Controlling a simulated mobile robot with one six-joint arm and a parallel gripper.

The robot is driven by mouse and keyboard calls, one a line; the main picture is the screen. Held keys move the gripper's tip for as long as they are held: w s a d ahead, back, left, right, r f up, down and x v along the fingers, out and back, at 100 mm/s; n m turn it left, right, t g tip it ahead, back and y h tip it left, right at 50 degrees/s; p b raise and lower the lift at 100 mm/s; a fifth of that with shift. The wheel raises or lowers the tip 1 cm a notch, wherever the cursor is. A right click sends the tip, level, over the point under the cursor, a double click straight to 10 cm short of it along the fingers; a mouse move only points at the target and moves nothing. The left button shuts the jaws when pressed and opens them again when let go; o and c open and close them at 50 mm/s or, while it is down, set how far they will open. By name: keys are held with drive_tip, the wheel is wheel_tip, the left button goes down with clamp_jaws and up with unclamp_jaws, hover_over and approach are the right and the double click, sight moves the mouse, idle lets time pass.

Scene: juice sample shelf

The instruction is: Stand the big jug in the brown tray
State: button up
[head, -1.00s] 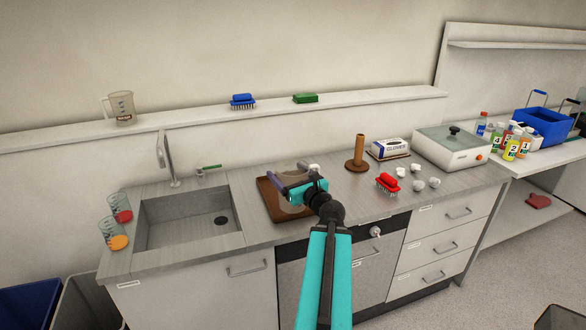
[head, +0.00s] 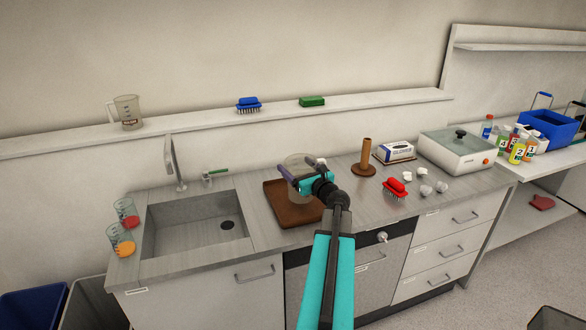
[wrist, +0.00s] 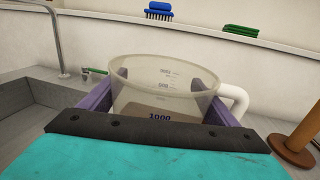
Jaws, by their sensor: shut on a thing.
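The big jug (head: 300,190) is clear, with a white handle; the wrist view shows its wide rim and a "1000" mark (wrist: 159,118). My gripper (head: 287,178) is shut on it, with purple fingers on either side of its body. The jug looks upright over the back right part of the brown tray (head: 285,217), which lies on the counter right of the sink. Brown shows through the jug's bottom in the wrist view. I cannot tell whether its base touches the tray.
The sink (head: 197,225) is left.

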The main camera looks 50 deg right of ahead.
drive_tip(key=shift+w+d+f, duration=0.1)
drive_tip(key=shift+w+d, duration=0.5)
drive_tip(key=shift+d, duration=0.2)
drive_tip(key=shift+w, duration=0.1)
drive_tip(key=f, duration=0.2)
drive_tip(key=d+f, duration=0.1)
drive_tip(key=shift+w+f, duration=0.3)
drive_tip(key=shift+w, duration=0.05)
drive_tip(key=shift+f+b, duration=0.2)
drive_tip(key=shift+b, duration=0.1)
drive_tip(key=o, duration=2)
drive_tip(key=shift+r, duration=0.2)
